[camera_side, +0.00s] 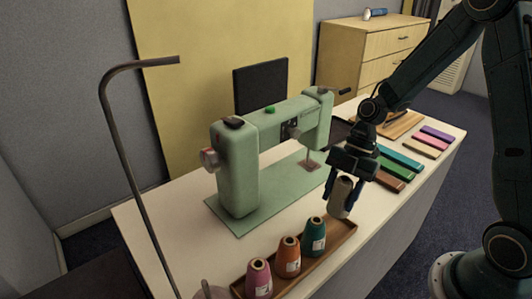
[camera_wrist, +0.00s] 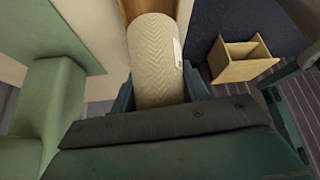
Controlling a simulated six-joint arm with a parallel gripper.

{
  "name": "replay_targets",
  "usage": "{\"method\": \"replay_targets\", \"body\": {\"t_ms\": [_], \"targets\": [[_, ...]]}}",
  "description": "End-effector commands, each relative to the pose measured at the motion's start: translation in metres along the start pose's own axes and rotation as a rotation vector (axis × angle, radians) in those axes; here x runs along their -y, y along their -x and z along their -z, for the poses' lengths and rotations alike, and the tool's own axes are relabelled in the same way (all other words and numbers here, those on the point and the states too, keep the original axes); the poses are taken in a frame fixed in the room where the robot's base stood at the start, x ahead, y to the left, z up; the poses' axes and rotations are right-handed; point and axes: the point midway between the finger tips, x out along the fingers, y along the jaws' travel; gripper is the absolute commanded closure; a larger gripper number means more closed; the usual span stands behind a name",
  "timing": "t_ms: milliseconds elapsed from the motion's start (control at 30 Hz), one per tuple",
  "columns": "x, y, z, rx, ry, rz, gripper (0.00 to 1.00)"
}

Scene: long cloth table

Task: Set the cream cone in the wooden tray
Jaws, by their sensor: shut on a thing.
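The cream cone (camera_side: 342,197) is held upright between the fingers of my gripper (camera_side: 343,190). It fills the middle of the wrist view (camera_wrist: 155,60), with a white label on its right side. My gripper is shut on it, over or at the far right end of the wooden tray (camera_side: 338,240). I cannot tell whether its base touches the tray. A teal cone (camera_side: 313,238), an orange cone (camera_side: 288,258) and a pink cone (camera_side: 259,280) stand in a row in the tray, to the left of the cream cone.
A green sewing machine (camera_side: 237,165) stands on its base plate just left of my gripper. Several folded cloths (camera_side: 400,158) lie to the right. A bent metal stand (camera_side: 128,155) rises at the front left. The table's front edge runs close beside the tray.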

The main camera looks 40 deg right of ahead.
Motion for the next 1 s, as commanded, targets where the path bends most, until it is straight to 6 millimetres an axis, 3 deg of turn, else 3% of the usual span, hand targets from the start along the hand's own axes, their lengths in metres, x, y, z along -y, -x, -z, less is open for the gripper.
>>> {"method": "replay_targets", "body": {"t_ms": [200, 567, 1000], "targets": [[0.000, -0.024, -0.014, -0.001, 0.001, 0.001, 0.81], [0.000, -0.031, -0.018, 0.000, 0.001, -0.001, 0.81], [0.000, -0.061, -0.035, -0.001, 0.000, 0.000, 0.81]]}}
